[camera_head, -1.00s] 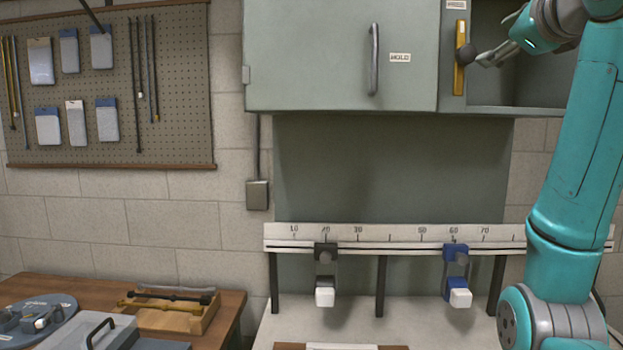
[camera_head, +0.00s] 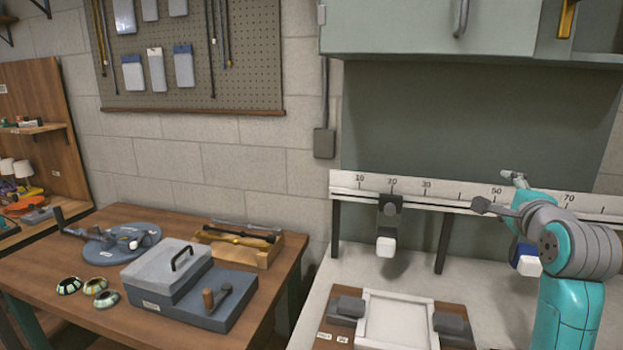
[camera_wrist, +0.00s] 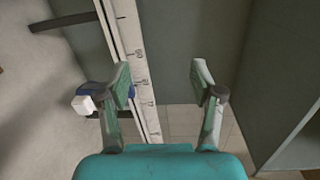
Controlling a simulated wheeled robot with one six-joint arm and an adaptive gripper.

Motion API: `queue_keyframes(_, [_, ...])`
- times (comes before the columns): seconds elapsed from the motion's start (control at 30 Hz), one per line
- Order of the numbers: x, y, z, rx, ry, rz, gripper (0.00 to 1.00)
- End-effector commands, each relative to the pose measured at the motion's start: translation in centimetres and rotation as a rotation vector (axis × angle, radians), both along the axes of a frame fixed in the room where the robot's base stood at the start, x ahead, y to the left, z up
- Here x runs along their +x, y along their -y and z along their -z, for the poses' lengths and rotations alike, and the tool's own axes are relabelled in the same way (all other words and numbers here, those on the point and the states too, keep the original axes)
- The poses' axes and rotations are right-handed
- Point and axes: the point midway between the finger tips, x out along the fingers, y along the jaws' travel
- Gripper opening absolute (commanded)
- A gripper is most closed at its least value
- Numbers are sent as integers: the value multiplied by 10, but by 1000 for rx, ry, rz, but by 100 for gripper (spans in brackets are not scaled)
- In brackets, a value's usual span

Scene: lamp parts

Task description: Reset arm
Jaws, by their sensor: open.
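My gripper (camera_head: 500,194) is at the right in the head view, in front of the white ruled rail (camera_head: 462,194) and below the wall cabinet. In the wrist view my gripper (camera_wrist: 164,92) is open, with its two fingers apart and nothing between them. The rail (camera_wrist: 130,50) passes behind the left finger there. A blue slider with a white block (camera_head: 526,262) hangs from the rail, partly hidden by my arm. A dark slider with a white block (camera_head: 386,246) hangs further left.
A white frame on a brown board (camera_head: 396,322) lies on the pale bench. The wooden table (camera_head: 40,278) at left holds a grey lidded box (camera_head: 168,274), a round blue-grey base (camera_head: 108,246) and a wooden tray (camera_head: 266,254). The grey-green cabinet (camera_head: 400,30) hangs above.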

Motion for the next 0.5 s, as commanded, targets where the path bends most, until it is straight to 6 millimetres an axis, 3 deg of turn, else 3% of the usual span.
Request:
queue_keyframes(0.03, [-1,-6,26,-25,-17,-7,66])
queue_keyframes(0.1, [-4,-13,56,-66,-31,-14,66])
queue_keyframes(0.27, [-17,-31,121,-166,-65,-33,66])
queue_keyframes(0.5, [-52,-61,211,-321,-114,-65,66])
